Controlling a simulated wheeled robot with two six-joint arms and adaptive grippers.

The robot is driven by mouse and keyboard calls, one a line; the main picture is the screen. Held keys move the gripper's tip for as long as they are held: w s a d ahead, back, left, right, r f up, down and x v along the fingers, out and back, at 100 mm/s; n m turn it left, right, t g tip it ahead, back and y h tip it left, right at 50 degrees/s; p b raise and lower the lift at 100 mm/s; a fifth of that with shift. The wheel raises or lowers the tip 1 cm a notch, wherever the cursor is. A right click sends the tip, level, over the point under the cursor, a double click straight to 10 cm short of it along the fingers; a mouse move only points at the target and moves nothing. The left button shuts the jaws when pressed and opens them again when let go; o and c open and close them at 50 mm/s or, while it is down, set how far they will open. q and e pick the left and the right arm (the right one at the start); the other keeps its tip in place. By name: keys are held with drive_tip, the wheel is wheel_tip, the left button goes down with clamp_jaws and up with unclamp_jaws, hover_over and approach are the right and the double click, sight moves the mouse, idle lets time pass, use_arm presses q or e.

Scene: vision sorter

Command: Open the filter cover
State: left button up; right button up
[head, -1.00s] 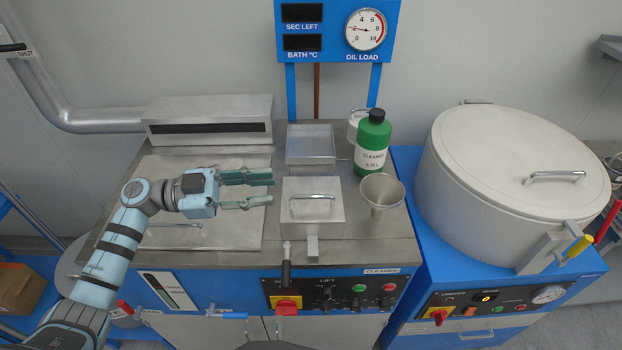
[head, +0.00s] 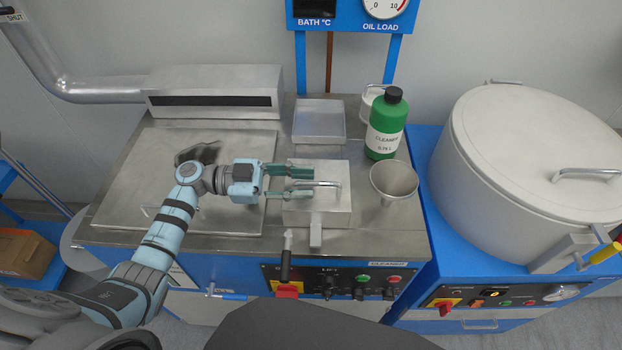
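The filter cover (head: 334,203) is a square grey metal lid with a bar handle (head: 328,184) on top, in the middle of the steel worktop in the head view. It lies flat and looks closed. My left gripper (head: 313,182) comes in from the left over the cover. Its two green fingers are apart, one on the far side and one on the near side of the handle. I cannot tell whether they touch it. The fingers hide part of the cover and handle. My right gripper is not in view.
A green cleaner bottle (head: 385,129) and a metal funnel (head: 394,181) stand to the right of the cover. A shallow tray (head: 319,122) lies behind it. A large flat lid (head: 115,185) is on the left. A big round vessel (head: 500,170) stands at the right.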

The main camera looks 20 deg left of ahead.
use_arm(q)
drive_tip(key=shift+x, duration=1.2)
drive_tip(key=shift+s, duration=0.2)
drive_tip(key=shift+c, duration=0.6)
clamp_jaws()
drive_tip(key=shift+r, duration=0.1)
